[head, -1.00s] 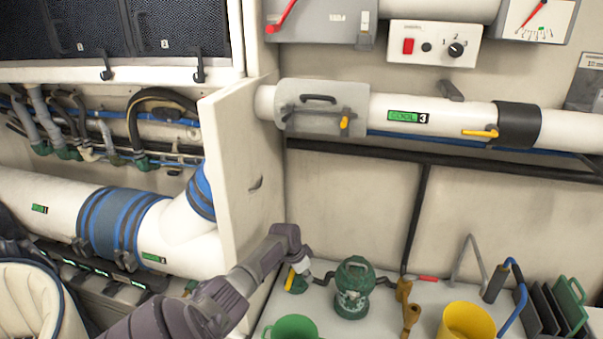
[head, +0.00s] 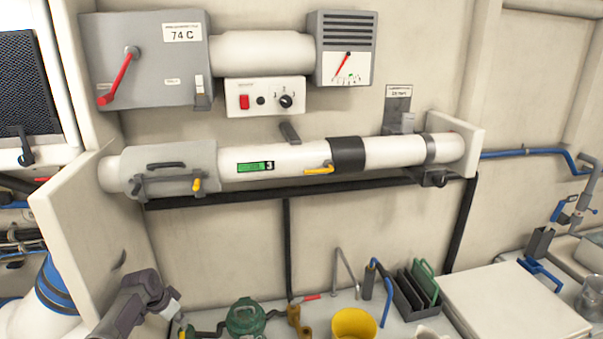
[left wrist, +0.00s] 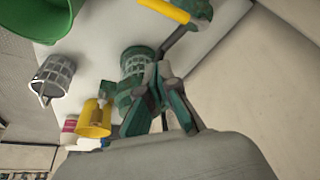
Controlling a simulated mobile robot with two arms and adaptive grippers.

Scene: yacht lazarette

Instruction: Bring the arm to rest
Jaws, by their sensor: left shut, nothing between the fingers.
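My left arm reaches in at the lower left of the head view. Its left gripper (head: 173,313) is small there, above the white counter and left of the green strainer pump (head: 246,318). In the left wrist view my left gripper (left wrist: 160,78) shows its green-grey fingers together with nothing held. The green pump (left wrist: 137,62) shows beyond the fingers, and I cannot tell the gap to it. My right gripper is not in view.
On the counter stand a yellow cup (head: 355,325), a dark rack (head: 415,292) and a white lidded box (head: 515,300).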

